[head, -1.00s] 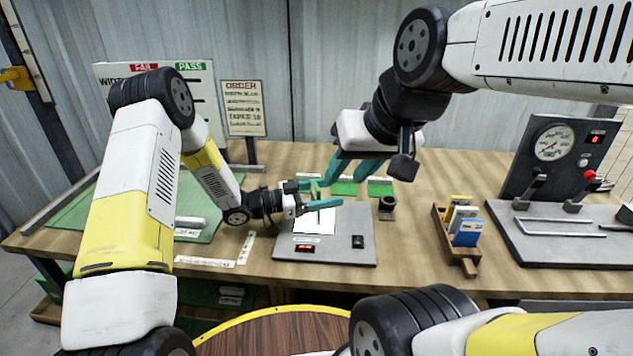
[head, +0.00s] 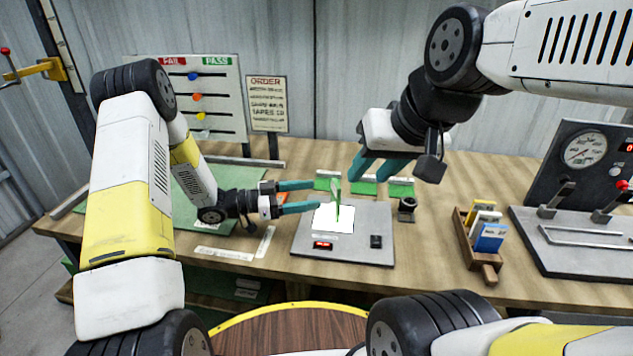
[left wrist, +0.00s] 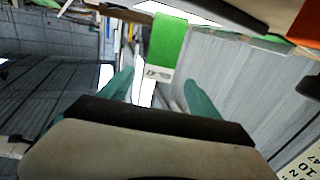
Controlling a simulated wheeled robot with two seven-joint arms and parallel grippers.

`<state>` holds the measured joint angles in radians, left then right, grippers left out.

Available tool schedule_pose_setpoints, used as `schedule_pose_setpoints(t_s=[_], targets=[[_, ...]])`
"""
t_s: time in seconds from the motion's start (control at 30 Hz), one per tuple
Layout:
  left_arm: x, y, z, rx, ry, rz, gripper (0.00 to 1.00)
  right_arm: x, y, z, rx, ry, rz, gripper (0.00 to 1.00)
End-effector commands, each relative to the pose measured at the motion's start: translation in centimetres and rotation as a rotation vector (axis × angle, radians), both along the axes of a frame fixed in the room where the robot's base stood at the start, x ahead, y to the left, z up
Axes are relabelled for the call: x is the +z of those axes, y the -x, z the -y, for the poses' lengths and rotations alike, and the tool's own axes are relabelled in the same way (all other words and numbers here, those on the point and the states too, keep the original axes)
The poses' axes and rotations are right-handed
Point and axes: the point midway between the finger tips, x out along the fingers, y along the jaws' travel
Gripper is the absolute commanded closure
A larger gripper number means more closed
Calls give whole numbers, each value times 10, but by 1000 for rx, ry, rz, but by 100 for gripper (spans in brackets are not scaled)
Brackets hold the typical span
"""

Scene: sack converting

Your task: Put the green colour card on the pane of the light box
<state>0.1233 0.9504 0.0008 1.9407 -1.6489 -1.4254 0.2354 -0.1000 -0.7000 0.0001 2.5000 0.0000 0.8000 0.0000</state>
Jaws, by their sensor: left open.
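The green colour card (head: 338,202) is upright, seen nearly edge-on, above the white lit pane (head: 325,222) of the light box (head: 372,245). I cannot tell whether its lower edge touches the pane. In the left wrist view the card (left wrist: 168,42) shows its green face and a white label strip, beyond the fingertips. My left gripper (head: 316,194) is open and empty, left of the card and apart from it. It also shows in the left wrist view (left wrist: 157,84). My right gripper (head: 364,180) hangs behind and right of the card, fingers apart, holding nothing visible.
Several green cards with white strips (head: 363,188) lie behind the light box. A wooden rack (head: 465,238) of coloured cards and a gauge fixture (head: 585,150) stand further right. A pass/fail board (head: 215,88) is at the back left.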

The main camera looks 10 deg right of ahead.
Motion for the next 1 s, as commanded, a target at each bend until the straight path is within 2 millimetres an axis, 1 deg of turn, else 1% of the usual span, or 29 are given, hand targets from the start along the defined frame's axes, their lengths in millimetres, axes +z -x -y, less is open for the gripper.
schedule_pose_setpoints(t_s=[0.1, 0.23, 0.27, 0.37, 0.47, 0.5, 0.53, 0.57, 0.6, 0.67, 0.7, 0.77, 0.8, 0.83, 0.87, 0.9, 0.97, 1.0], targets=[[0, 1, -7, 0, 0, 0, 28, 0, 0, 0, 0, 0, 0, 64], [3, -3, -8, 14, -14, 9, 28, 0, 0, 0, 0, 0, 0, 64], [6, -7, -9, 27, -24, 16, 28, 0, 0, 0, 0, 0, 0, 64], [20, -29, -13, 113, -100, 56, 28, 0, 0, 0, 0, 0, 0, 64], [51, -64, -28, 281, -231, 111, 28, 0, 0, 0, 0, 0, 0, 64], [66, -79, -39, 364, -288, 128, 28, 0, 0, 0, 0, 0, 0, 64], [79, -88, -48, 427, -328, 135, 28, 0, 0, 0, 0, 0, 0, 64], [90, -95, -57, 487, -368, 140, 28, 0, 0, 0, 0, 0, 0, 64], [106, -103, -72, 569, -416, 140, 28, 0, 0, 0, 0, 0, 0, 64], [130, -108, -95, 689, -479, 128, 28, 0, 0, 0, 0, 0, 0, 64], [146, -108, -110, 765, -519, 113, 28, 0, 0, 0, 0, 0, 0, 64], [168, -102, -135, 876, -568, 77, 28, 0, 0, 0, 0, 0, 0, 64], [182, -94, -150, 945, -596, 45, 28, 0, 0, 0, 0, 0, 0, 64], [191, -86, -162, 996, -613, 18, 28, 0, 0, 0, 0, 0, 0, 64], [200, -76, -172, 1041, -631, -13, 28, 0, 0, 0, 0, 0, 0, 64], [210, -62, -186, 1099, -648, -60, 28, 0, 0, 0, 0, 0, 0, 64], [222, -35, -203, 1173, -668, -139, 28, 0, 0, 0, 0, 0, 0, 64], [227, -14, -212, 1214, -678, -198, 28, 0, 0, 0, 0, 0, 0, 64]])
